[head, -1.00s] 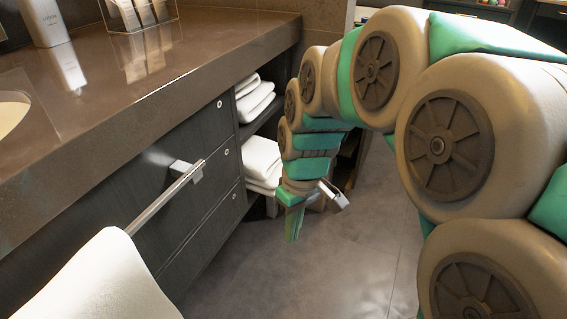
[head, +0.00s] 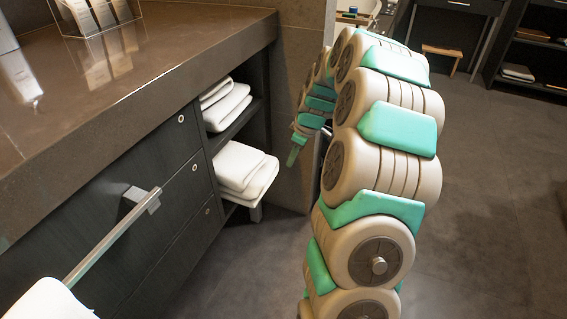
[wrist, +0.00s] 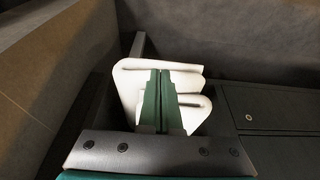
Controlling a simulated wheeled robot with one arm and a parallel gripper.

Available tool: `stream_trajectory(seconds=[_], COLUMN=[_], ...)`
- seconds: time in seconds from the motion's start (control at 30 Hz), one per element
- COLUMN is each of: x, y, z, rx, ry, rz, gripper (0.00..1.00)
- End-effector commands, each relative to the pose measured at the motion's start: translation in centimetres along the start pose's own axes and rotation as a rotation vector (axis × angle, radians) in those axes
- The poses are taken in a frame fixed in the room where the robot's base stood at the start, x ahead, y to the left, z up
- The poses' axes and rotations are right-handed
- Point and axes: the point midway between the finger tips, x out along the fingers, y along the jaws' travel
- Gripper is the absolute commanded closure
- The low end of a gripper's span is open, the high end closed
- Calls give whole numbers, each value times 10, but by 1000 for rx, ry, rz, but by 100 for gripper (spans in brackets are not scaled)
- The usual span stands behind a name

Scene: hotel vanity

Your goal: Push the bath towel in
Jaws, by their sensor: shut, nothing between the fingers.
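Folded white towels lie on two open shelves at the vanity's far end. The lower stack (head: 243,168) sticks out past the cabinet front; the upper stack (head: 226,104) lies farther in. Which one is the bath towel I cannot tell. My gripper (head: 294,156) is to the right of the lower stack in the head view, its green fingers pointing down, with a visible gap between. In the wrist view my gripper (wrist: 165,98) is shut and empty, its fingers in front of a folded white towel (wrist: 130,82) and hiding its middle. Contact there cannot be told.
Dark drawers (head: 165,190) with a metal towel bar (head: 115,235) and another white towel (head: 48,300) are at left. The brown countertop (head: 150,70) overhangs the shelves. A wall (head: 295,90) stands behind the shelf end. The floor (head: 480,200) at right is clear.

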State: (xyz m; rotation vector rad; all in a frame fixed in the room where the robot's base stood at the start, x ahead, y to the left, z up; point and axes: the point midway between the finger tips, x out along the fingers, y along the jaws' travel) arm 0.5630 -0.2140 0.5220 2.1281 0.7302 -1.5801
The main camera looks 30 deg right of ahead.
Motion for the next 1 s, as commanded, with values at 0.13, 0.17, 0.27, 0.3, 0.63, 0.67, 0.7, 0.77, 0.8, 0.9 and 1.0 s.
stream_trajectory(seconds=[0.13,0.17,0.27,0.3,0.63,0.67,0.7,0.77,0.8,0.9,1.0], x=[26,32,52,60,93,94,95,96,97,97,98], y=[-2,-1,-2,-2,-1,-1,-1,-2,-2,-2,-2], z=[0,0,1,1,-25,-28,-32,-35,-37,-38,-39], rx=[0,0,2,2,-1,-1,-1,-1,-1,0,1], ry=[-2,-3,-4,-4,-2,-2,-2,-2,-2,-2,-1], rz=[-5,-4,-8,-7,-2,-2,-2,-2,-2,-2,-2], gripper=[100,100,100,100,100,100,100,100,100,100,100])
